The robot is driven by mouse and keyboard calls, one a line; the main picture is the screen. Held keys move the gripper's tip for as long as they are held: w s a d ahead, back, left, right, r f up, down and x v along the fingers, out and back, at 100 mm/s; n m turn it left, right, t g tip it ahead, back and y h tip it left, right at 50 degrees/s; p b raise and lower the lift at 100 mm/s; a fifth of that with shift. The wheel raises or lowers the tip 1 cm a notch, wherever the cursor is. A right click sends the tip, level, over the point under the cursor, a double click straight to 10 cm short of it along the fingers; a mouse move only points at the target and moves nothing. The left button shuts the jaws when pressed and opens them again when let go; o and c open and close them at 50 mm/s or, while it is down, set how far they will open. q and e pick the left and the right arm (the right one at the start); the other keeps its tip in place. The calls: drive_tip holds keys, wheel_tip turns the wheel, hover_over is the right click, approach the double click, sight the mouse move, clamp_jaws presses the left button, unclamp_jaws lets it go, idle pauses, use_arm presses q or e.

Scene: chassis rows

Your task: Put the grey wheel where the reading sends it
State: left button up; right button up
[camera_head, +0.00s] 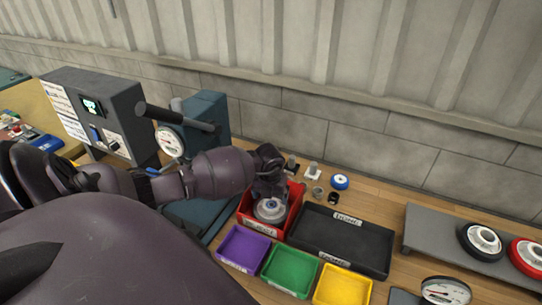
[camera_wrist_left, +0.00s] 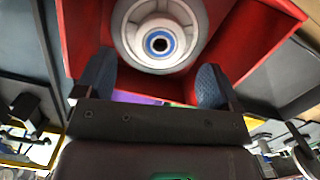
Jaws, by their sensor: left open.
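The grey wheel (camera_head: 270,209) with a blue-ringed hub lies flat in the red tray (camera_head: 245,216). The wheel also shows in the left wrist view (camera_wrist_left: 160,40), inside the tray's red walls (camera_wrist_left: 82,35). My left gripper (camera_head: 268,190) is over the red tray. In the left wrist view my left gripper (camera_wrist_left: 152,82) is open, its two blue-padded fingers apart on either side below the wheel, with nothing between them. A round dial gauge (camera_head: 170,141) is on the teal press (camera_head: 206,112); its reading is too small to tell. My right gripper is not in view.
Purple (camera_head: 243,248), green (camera_head: 289,270) and yellow (camera_head: 342,287) trays stand in front. A wide black tray (camera_head: 340,240) labelled DONE is to the right. A grey shelf (camera_head: 435,230) holds black and red wheels. A second dial (camera_head: 446,291) is at lower right.

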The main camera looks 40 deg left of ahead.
use_arm(q)
wheel_tip(320, 180, up, 8)
drive_tip(key=shift+s+d+r+b, duration=0.25)
drive_tip(key=shift+s+b, duration=0.15)
idle(0.5)
